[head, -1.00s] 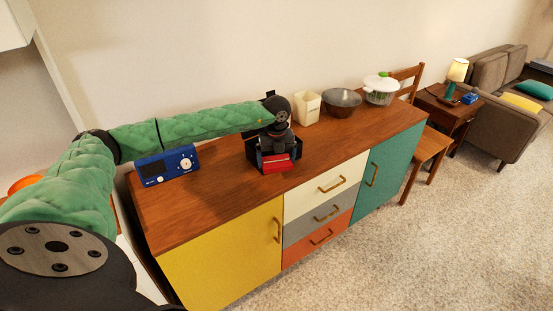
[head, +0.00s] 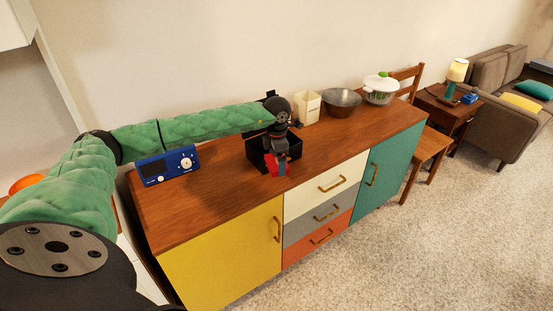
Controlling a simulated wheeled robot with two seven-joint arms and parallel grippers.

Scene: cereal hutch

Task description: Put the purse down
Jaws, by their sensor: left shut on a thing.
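The red purse (head: 271,164) is at the end of my left gripper (head: 277,160), at the front of a black open box on the sideboard. My left gripper points down and is shut on the purse. The fingers and wrist hide part of it, and I cannot tell whether the purse touches the box or the sideboard top. My right gripper is not in view.
The black box (head: 294,144) stands on the wooden sideboard (head: 215,205). A blue radio (head: 167,167) is to its left. A cream container (head: 307,106), a dark bowl (head: 342,102) and a white pot (head: 381,91) stand to its right. The top's front left is clear.

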